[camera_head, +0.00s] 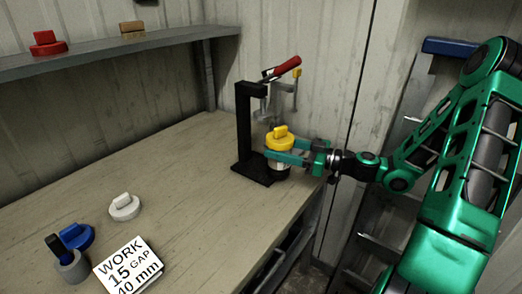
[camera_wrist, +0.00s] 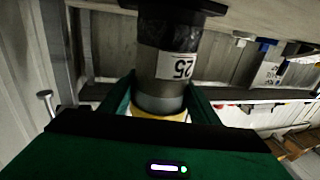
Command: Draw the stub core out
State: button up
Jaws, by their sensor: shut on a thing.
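A short upright tube (camera_head: 279,171) with a yellow tabbed cap (camera_head: 281,141) stands on the foot of a black stand (camera_head: 246,130). In the wrist view the picture is upside down; the tube (camera_wrist: 168,40) is dark, with a grey band and a white label reading 25 (camera_wrist: 177,66). My gripper (camera_head: 270,157) is shut around the tube's capped end, with green fingers on both sides. The fingers hide part of where cap and tube meet. No separate core is visible, so I cannot tell what is inside.
A toggle clamp with a red handle (camera_head: 287,66) sits above the tube. A white cap (camera_head: 125,207), blue cap (camera_head: 77,237), grey ring tool (camera_head: 72,268) and WORK card (camera_head: 128,269) lie on the bench (camera_head: 180,190). A ladder (camera_head: 378,220) stands right.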

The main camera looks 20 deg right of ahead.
jog(key=s+a+v, duration=0.1)
jog(key=v, duration=0.7)
jog(key=shift+s, duration=0.4)
dwell(1.0)
jog(key=shift+r, duration=0.1)
jog(key=shift+r, duration=2.45)
